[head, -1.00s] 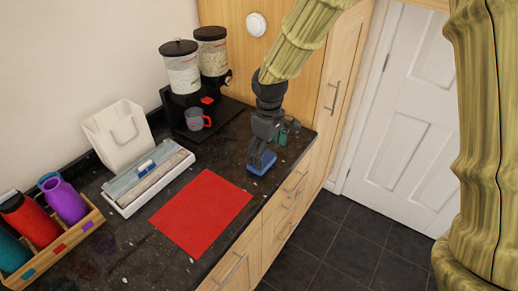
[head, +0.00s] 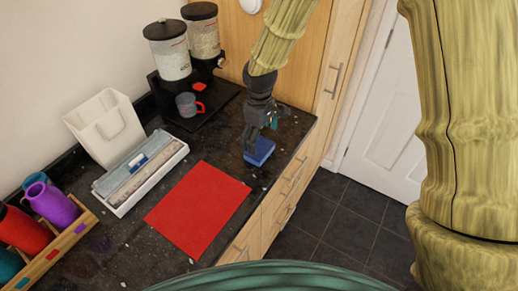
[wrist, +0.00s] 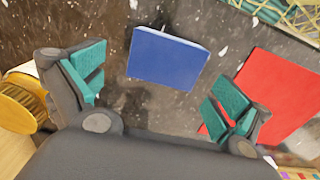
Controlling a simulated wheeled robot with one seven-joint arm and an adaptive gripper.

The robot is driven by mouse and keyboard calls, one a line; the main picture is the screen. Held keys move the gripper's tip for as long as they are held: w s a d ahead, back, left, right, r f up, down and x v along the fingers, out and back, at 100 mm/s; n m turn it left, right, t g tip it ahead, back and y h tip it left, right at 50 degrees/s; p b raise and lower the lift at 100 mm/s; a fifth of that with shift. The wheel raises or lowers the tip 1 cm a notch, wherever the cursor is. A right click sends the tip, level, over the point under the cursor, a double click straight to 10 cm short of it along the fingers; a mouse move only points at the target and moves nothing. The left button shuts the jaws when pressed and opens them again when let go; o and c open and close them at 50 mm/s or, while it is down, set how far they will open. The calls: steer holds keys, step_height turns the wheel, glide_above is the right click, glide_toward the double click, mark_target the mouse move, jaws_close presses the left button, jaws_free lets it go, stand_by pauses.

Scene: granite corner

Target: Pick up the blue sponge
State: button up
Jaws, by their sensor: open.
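The blue sponge (head: 259,152) lies flat on the dark speckled counter near its front edge. In the wrist view the sponge (wrist: 168,58) is a blue block beyond the fingertips, between the lines of the two fingers. My gripper (head: 262,128) is just above the sponge in the head view and hides part of it. In the wrist view my gripper (wrist: 160,90) is open, with teal pads wide apart and nothing between them.
A red mat (head: 199,209) lies left of the sponge. A white tray box (head: 140,172), a grey mug (head: 188,104), dispensers (head: 169,56) and a wooden bottle rack (head: 62,243) stand farther left and back. The counter (head: 226,150) around the sponge is clear.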

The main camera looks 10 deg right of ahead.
mark_target(260, 148)
steer(key=shift+s+f+p, duration=0.1)
steer(key=shift+s+p, duration=0.3)
steer(key=shift+s, duration=0.15)
steer(key=shift+s+f, duration=0.15)
steer(key=shift+f, duration=0.2)
steer(key=f, duration=0.1)
steer(key=f+p, duration=0.1)
steer(key=f, duration=0.1)
steer(key=shift+w+a, duration=0.1)
steer(key=shift+w, duration=0.3)
steer(key=shift+s+f+p, duration=0.25)
steer(key=shift+f+p, duration=0.05)
steer(key=shift+p, duration=0.05)
steer(key=shift+w+f, duration=0.1)
steer(key=c, duration=0.8)
steer(key=shift+r, duration=0.2)
